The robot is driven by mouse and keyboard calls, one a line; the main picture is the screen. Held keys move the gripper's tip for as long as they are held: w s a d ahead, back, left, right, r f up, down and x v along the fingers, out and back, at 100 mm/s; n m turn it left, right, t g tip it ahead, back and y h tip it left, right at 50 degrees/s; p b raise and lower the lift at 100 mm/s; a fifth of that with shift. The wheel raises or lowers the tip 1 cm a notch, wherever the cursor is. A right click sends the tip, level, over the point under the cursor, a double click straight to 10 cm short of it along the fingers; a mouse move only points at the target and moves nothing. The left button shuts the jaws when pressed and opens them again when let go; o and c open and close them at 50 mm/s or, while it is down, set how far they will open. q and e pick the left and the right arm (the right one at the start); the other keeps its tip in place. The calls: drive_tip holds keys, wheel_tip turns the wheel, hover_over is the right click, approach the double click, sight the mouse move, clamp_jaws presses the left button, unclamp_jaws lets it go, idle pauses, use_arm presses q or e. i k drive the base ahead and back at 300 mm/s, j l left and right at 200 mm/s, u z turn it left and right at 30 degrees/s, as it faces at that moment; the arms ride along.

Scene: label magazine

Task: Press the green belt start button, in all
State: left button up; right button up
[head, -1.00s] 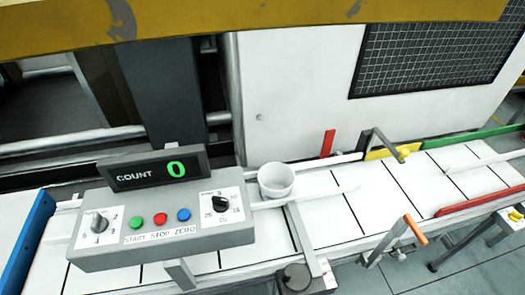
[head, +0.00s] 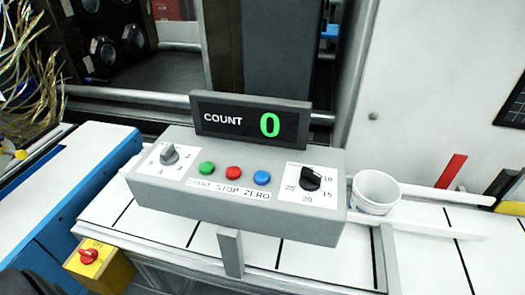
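The green start button (head: 207,168) sits on the sloped top of a grey control box (head: 190,200), in the left part of a row with a red stop button (head: 233,173) and a blue zero button (head: 262,177). A grey knob (head: 169,154) is to its left and a black knob (head: 310,178) to the right. The count display (head: 250,120) behind the buttons reads a green 0. Neither of my grippers shows in the head view.
A white cup (head: 375,191) stands on the white belt (head: 430,255) just right of the box, beside a white rail. A yellow box with a red switch (head: 89,256) is at lower left. A blue-edged white surface (head: 75,175) lies left. A red flag (head: 451,171) stands at right.

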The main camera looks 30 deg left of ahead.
sight(206, 168)
drive_tip(key=j+u, duration=0.15)
drive_tip(key=u, duration=0.2)
drive_tip(key=j+u, duration=0.15)
drive_tip(key=u, duration=0.2)
drive_tip(key=j+u, duration=0.1)
drive_tip(key=u, duration=0.25)
